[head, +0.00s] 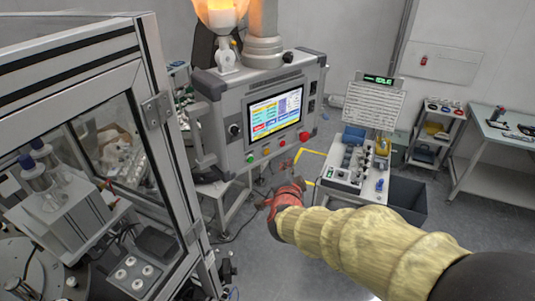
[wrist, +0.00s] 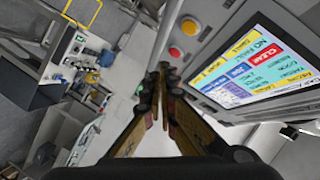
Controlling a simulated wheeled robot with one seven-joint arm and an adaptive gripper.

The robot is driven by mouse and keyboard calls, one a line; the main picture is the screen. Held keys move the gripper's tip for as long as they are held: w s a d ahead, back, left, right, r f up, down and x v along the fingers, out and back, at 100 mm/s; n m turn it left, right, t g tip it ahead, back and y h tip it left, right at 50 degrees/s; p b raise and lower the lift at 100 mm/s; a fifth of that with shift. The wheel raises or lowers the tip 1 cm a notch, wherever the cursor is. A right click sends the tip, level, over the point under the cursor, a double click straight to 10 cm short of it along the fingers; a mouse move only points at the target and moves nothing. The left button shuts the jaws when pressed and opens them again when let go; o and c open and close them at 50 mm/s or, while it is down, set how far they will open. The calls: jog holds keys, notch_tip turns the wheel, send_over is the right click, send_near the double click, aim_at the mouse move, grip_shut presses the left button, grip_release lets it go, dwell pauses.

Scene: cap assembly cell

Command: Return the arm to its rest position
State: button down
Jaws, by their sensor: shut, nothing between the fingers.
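My gripper (wrist: 162,78) is shut and empty in the wrist view, its fingertips together. In the head view my gripper (head: 268,205) shows at the end of the sleeved arm, below the control panel (head: 245,143). The arm reaches in from the lower right. In the wrist view the control panel (wrist: 212,35) is close by on the right of the fingers, its screen lit. I cannot tell the exact gap between the fingers and the panel.
A glass-walled machine cell (head: 150,105) fills the left. A small workstation (head: 352,180) with bins stands right of the panel, beside a dark bin (head: 407,200). A shelf cart (head: 435,135) and a table (head: 505,145) stand at the far right. Grey floor is open between them.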

dwell(0.5)
jog(key=s+a+f+n+g+y+b, duration=0.1)
jog(key=s+a+f+n+g+y, duration=0.1)
jog(key=s+a+f+n+g, duration=0.3)
jog(key=s+a+f+n+g+y+b, duration=0.1)
jog(key=s+f+n+g+y, duration=0.1)
jog(key=s+f+n, duration=0.4)
jog(key=s+d+f+g+h+b, duration=0.1)
jog(key=s+d+f+b, duration=0.4)
jog(key=s+d+b, duration=0.6)
jog(key=s+d+f+g+h+b, duration=0.1)
jog(key=s+d+f+h+b, duration=0.1)
jog(key=s+d+f+b, duration=0.4)
jog(key=shift+s+d+f+n+g+h+b, duration=0.2)
jog(key=shift+s+d+n+g+h+b, duration=0.2)
jog(key=shift+s+d+b, duration=3)
jog(key=shift+s+a+p, duration=0.35)
jog(key=shift+s+p, duration=0.05)
jog(key=shift+p, duration=0.2)
